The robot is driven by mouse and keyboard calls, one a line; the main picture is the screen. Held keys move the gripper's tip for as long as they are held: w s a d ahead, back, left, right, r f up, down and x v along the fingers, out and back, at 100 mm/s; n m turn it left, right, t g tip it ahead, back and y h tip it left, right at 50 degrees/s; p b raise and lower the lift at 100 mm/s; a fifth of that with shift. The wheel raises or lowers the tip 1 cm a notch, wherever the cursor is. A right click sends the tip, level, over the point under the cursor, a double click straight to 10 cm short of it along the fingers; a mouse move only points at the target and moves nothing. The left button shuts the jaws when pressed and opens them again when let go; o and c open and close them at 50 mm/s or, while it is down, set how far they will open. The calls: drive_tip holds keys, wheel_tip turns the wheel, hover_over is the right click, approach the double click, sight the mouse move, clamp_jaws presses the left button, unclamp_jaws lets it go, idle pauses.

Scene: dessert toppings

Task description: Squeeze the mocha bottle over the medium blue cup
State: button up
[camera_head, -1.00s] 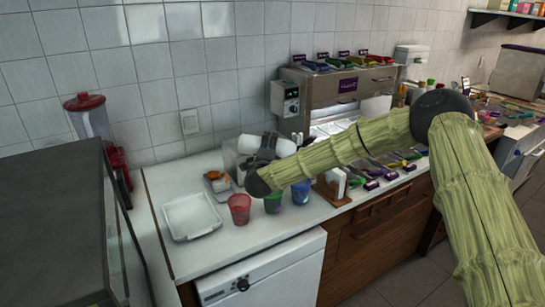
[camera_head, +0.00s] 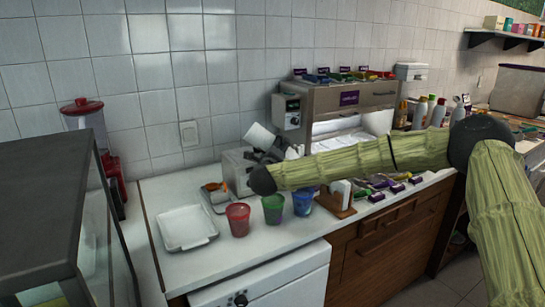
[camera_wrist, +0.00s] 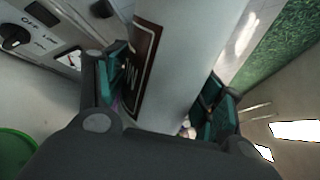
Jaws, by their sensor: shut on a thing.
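My gripper (camera_head: 270,152) is shut on the white mocha bottle (camera_head: 259,137), above and behind the cups. The bottle is tilted, with one end raised to the upper left; my arm hides its other end. In the wrist view the bottle (camera_wrist: 183,70) stands between the fingers (camera_wrist: 165,98), with a brown label showing an M. The blue cup (camera_head: 303,202) stands upright on the counter, at the right end of a row of three. My arm passes just above it in the picture. I cannot see inside the cup.
A green cup (camera_head: 272,210) and a red cup (camera_head: 238,220) stand left of the blue one. A white tray (camera_head: 186,228) lies further left. A topping dispenser (camera_head: 345,97) and its control box (camera_head: 287,111) stand behind. A wooden holder (camera_head: 338,203) is right of the blue cup.

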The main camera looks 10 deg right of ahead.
drive_tip(key=shift+s+d+f+m+b, duration=0.2)
drive_tip(key=shift+d+m+b, duration=0.5)
drive_tip(key=shift+b, duration=0.6)
drive_tip(key=shift+s+d+f+m+b, duration=0.2)
drive_tip(key=shift+d+m+b, duration=0.2)
drive_tip(key=shift+m+b, duration=0.7)
drive_tip(key=shift+s+d+m+b, duration=0.15)
drive_tip(key=shift+d+m+b, duration=0.35)
drive_tip(key=shift+b, duration=0.8)
drive_tip(key=shift+r, duration=0.1)
drive_tip(key=o, duration=0.4)
drive_tip(key=c, duration=0.7)
drive_tip(key=shift+o, duration=0.2)
drive_tip(key=shift+o, duration=1.3)
